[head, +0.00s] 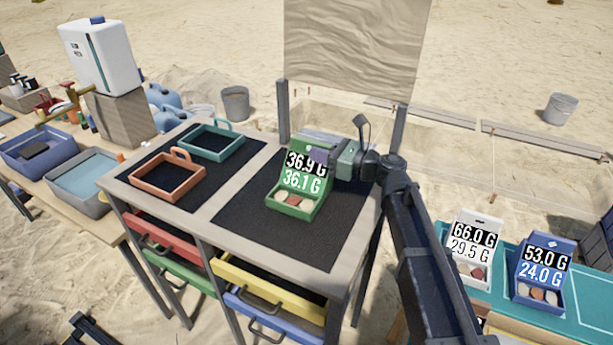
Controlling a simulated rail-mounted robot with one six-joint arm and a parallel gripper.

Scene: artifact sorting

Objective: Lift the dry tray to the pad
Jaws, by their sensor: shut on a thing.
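A green tray (296,208) with a raised back panel reading 36.9 G and 36.1 G holds a few small pale and reddish pieces. It is at the right black pad (255,225) on the grey-topped table; I cannot tell whether it touches the pad or is just above it. My gripper (327,152) is at the top right of its back panel, shut on the tray; the fingertips are partly hidden. A white tray (473,240) reading 66.0 G and 29.5 G and a blue tray (541,262) reading 53.0 G and 24.0 G stand on the teal surface at right.
An orange tray (165,190) and a teal tray (210,155), both handled and empty, sit on the left black pad. Red, green, yellow and blue drawers (270,275) stand partly open below. A tall board (358,45) rises behind the table. The right pad's front is clear.

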